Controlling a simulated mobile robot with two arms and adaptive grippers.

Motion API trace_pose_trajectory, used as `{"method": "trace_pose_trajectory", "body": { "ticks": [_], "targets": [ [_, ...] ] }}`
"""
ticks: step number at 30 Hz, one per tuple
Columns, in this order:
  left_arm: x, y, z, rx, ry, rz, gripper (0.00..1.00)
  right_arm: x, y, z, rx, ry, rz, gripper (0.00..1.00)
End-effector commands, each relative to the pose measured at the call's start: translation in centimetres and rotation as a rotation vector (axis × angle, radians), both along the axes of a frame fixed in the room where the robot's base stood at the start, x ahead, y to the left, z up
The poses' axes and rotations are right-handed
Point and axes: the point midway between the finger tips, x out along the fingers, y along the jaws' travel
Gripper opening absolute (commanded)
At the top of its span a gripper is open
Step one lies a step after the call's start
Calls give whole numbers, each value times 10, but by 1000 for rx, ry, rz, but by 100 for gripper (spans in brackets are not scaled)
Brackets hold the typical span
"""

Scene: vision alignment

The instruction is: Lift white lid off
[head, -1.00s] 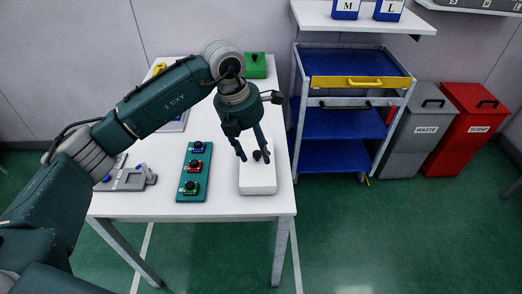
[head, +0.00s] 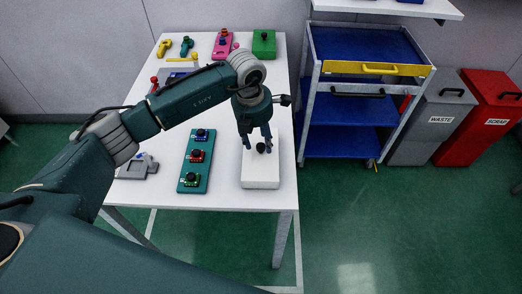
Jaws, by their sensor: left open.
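The white lid (head: 261,174) is a white block-like cover with a small black knob (head: 261,147) on top. It sits near the front right of the white table in the head view. My left gripper (head: 258,146) points down over the lid, open, with its fingers on either side of the knob. I cannot tell whether the fingers touch the knob. What lies under the lid is hidden. My right gripper is not in view.
A teal board (head: 197,160) with several small cameras lies left of the lid. A grey fixture (head: 138,168) is further left. Green (head: 263,43) and pink (head: 223,45) pieces sit at the back. A blue-shelved cart (head: 345,108) stands to the right of the table (head: 226,199).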

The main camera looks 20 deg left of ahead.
Motion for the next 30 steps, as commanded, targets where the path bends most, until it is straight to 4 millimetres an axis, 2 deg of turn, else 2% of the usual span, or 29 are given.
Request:
{"method": "trace_pose_trajectory", "body": {
  "ticks": [1, 4, 12, 13, 18, 20, 30],
  "targets": [
    [0, -1, -5, -1, 4, 1, 45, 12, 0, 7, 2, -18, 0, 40],
    [2, -2, -16, 0, 1, 0, 45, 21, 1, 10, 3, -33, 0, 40],
    [3, -2, -21, -1, -2, 0, 45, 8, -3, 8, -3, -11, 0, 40],
    [3, -2, -21, -1, -2, 0, 43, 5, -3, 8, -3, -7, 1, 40],
    [3, -2, -21, -1, -2, 0, 9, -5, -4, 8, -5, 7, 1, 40],
    [3, -2, -21, -2, -1, -1, 0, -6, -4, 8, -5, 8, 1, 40],
    [4, -2, -20, -1, -3, 0, 0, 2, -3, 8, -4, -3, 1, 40]
  ]
}}
